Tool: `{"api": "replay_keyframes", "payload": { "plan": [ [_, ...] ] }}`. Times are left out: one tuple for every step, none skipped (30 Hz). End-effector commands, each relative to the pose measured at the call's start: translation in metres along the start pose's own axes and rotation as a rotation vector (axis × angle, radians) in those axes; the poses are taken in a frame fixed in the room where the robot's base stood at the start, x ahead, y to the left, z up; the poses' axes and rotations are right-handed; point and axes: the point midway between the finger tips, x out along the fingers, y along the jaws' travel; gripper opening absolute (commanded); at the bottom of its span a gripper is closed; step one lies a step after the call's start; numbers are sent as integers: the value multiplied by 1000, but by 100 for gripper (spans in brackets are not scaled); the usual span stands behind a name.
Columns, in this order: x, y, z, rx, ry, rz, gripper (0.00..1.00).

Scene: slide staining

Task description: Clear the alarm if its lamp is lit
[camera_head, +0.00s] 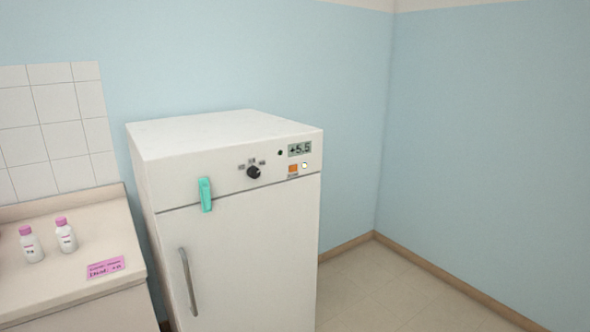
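A white fridge-like cabinet (245,240) stands against the blue wall. Its top panel carries a display (299,148) reading +5.5, a black knob (254,172) with small labels above it, and a small dark round spot (280,153) left of the display. Below the display are an orange square (293,169) with tiny lettering under it and a small white round button (305,165). Which of these is the alarm lamp I cannot tell for sure; the dark spot looks unlit and the square is orange. My gripper is not in view.
A teal clip-like piece (206,194) sits on the cabinet's front at the door's top edge, above the door handle (188,282). A counter (60,290) at left holds two pink-capped bottles (65,235) and a pink label (105,267). The floor (385,290) at right is clear.

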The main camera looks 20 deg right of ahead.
Motion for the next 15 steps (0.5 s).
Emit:
{"api": "replay_keyframes", "payload": {
  "plan": [
    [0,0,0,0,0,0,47],
    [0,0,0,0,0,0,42],
    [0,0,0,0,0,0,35],
    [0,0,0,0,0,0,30],
    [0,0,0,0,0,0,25],
    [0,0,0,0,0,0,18],
    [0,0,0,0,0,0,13],
    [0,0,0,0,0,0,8],
    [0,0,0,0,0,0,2],
    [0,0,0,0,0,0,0],
    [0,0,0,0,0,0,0],
    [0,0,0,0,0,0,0],
    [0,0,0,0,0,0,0],
    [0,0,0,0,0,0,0],
    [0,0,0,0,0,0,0]
  ]
}}
